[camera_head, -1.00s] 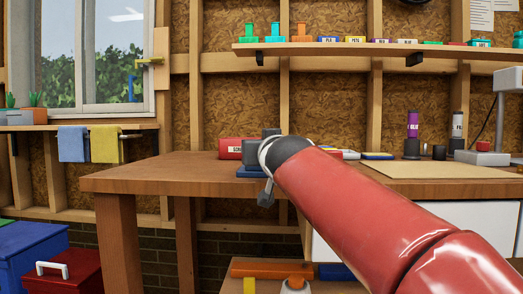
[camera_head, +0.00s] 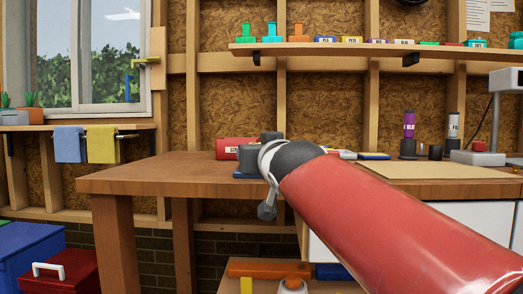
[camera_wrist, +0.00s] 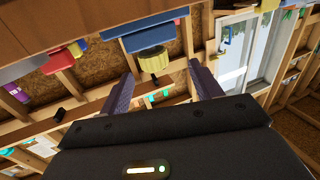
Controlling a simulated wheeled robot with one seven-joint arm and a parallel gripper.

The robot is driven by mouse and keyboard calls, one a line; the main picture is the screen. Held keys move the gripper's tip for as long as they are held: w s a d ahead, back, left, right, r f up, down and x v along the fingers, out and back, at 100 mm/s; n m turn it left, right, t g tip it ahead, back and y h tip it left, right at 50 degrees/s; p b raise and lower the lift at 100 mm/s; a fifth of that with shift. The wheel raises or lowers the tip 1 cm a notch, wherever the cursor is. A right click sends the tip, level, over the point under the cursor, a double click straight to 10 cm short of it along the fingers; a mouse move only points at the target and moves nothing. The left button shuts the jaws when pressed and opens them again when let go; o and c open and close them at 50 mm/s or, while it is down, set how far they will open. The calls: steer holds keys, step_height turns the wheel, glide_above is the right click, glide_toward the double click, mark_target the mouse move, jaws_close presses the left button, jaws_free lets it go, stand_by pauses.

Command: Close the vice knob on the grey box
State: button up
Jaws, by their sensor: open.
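A dark grey block-like vice (camera_head: 248,157) on a blue base stands near the front edge of the wooden workbench (camera_head: 140,178) in the head view. My red arm hides its right side. In the wrist view, which is turned nearly upside down, a ridged yellow knob (camera_wrist: 154,59) stands out beside a blue block (camera_wrist: 155,37) with grey parts behind it. My gripper (camera_wrist: 160,68) is open, with its two dark purple fingers apart. The knob appears in the gap between the fingertips; whether they reach it I cannot tell. No contact shows.
A red box (camera_head: 230,146) sits behind the vice and also shows in the wrist view (camera_wrist: 65,56). A tan mat (camera_head: 430,170) and purple and white bottles stand to the right. A shelf (camera_head: 350,48) runs above. Air left of the vice is clear.

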steer(key=shift+h, duration=0.3)
steer(key=p+x, duration=0.2)
steer(key=p, duration=0.1)
steer(key=p+x, duration=0.2)
steer(key=p, duration=0.2)
steer(key=p+x, duration=0.2)
steer(key=p, duration=0.2)
steer(key=shift+w+d+r, duration=0.2)
steer(key=shift+d+r, duration=0.05)
steer(key=shift+d, duration=0.15)
steer(key=c, duration=1)
